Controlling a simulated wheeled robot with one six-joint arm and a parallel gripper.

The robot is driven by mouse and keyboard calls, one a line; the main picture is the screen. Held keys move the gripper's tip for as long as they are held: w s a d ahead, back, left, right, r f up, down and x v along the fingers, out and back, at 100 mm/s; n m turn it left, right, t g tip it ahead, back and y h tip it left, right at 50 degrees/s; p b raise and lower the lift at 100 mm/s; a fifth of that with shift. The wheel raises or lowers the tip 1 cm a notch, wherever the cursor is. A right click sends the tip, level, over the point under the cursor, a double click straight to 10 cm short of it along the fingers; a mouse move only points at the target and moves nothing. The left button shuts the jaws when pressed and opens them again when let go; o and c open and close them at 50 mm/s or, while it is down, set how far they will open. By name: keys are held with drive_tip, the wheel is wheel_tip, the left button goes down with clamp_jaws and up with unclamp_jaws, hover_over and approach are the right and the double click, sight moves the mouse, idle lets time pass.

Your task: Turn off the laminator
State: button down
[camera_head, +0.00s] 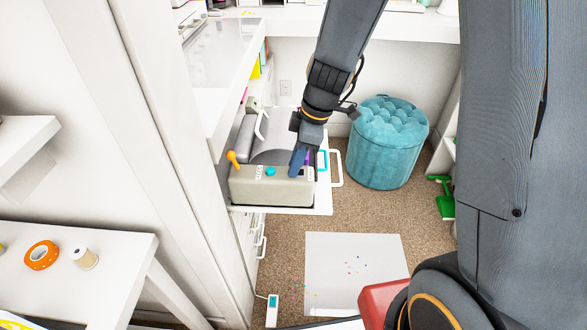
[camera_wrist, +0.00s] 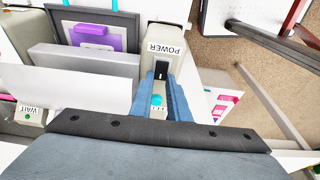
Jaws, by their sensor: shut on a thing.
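In the wrist view, the blue fingers (camera_wrist: 161,78) stand on either side of a dark power switch (camera_wrist: 160,70) beside the "POWER" label (camera_wrist: 166,48). They are shut on the switch, whose lever is mostly hidden between them. A "WAIT" label with a green light (camera_wrist: 28,115) is at the left.
The shelf (camera_head: 322,203) extends from a white cabinet at the left. A teal tufted stool (camera_head: 387,145) stands to the right on brown carpet. A white sheet (camera_head: 352,265) lies on the floor in front. A white table (camera_head: 100,255) with tape rolls is at lower left.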

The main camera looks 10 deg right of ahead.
drive_tip(key=shift+w+d+f+y+b, duration=0.2)
drive_tip(key=shift+y+b, duration=0.5)
drive_tip(key=shift+b, duration=2.15)
drive_tip(key=shift+s+r+b, duration=0.15)
drive_tip(key=shift+r+b, duration=0.1)
drive_tip(key=shift+b, duration=0.6)
drive_tip(key=c, duration=2)
unclamp_jaws()
drive_tip(key=shift+y, duration=0.3)
drive_tip(key=shift+d, duration=0.1)
drive_tip(key=v, duration=0.7)
drive_tip(key=shift+s+r, duration=0.15)
drive_tip(key=shift+r, duration=0.25)
